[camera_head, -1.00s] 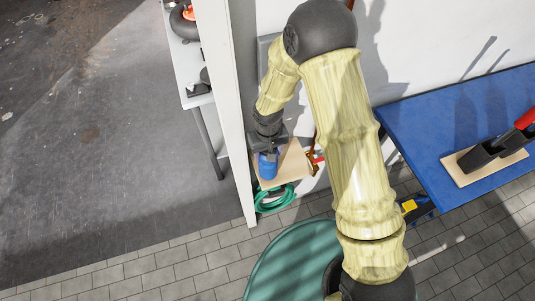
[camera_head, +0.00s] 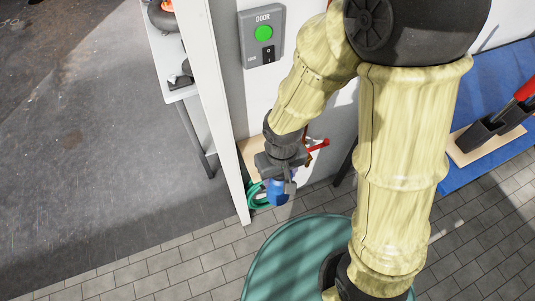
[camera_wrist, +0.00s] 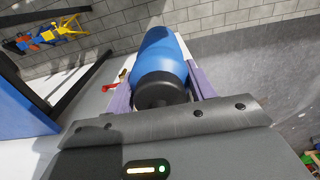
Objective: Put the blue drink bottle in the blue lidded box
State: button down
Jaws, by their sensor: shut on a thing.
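The blue drink bottle (camera_head: 277,193) with a black cap is in my gripper (camera_head: 282,184), in front of the small wooden shelf (camera_head: 247,152). In the wrist view the bottle (camera_wrist: 160,52) lies between the two purple fingers of my gripper (camera_wrist: 160,85), its cap towards the camera. The gripper is shut on it. I cannot make out a blue lidded box in either view.
A white wall post (camera_head: 222,110) stands just left of my gripper. A green hose (camera_head: 254,197) hangs below the shelf, and a red-handled tool (camera_head: 317,145) is beside it.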

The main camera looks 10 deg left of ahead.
jog(key=shift+s+d+f+b, duration=0.2)
jog(key=shift+s+d+b, duration=0.1)
jog(key=shift+s+b, duration=0.25)
jog(key=shift+s+d+f+b, duration=0.15)
jog(key=shift+s+d+b, duration=0.1)
jog(key=shift+s+b, duration=0.3)
jog(key=shift+w+b, duration=0.1)
jog(key=shift+b, duration=0.75)
jog(key=shift+s+d+b, duration=0.3)
jog(key=shift+s+b, duration=0.05)
jog(key=shift+b, duration=0.85)
jog(key=shift+s+d+r+b, duration=0.2)
jog(key=shift+s+b, duration=0.2)
jog(key=shift+b, duration=0.2)
jog(key=shift+s+d+r+b, duration=0.1)
jog(key=shift+s+r+b, duration=0.1)
jog(key=shift+s+b, duration=0.3)
jog(key=shift+w, duration=0.25)
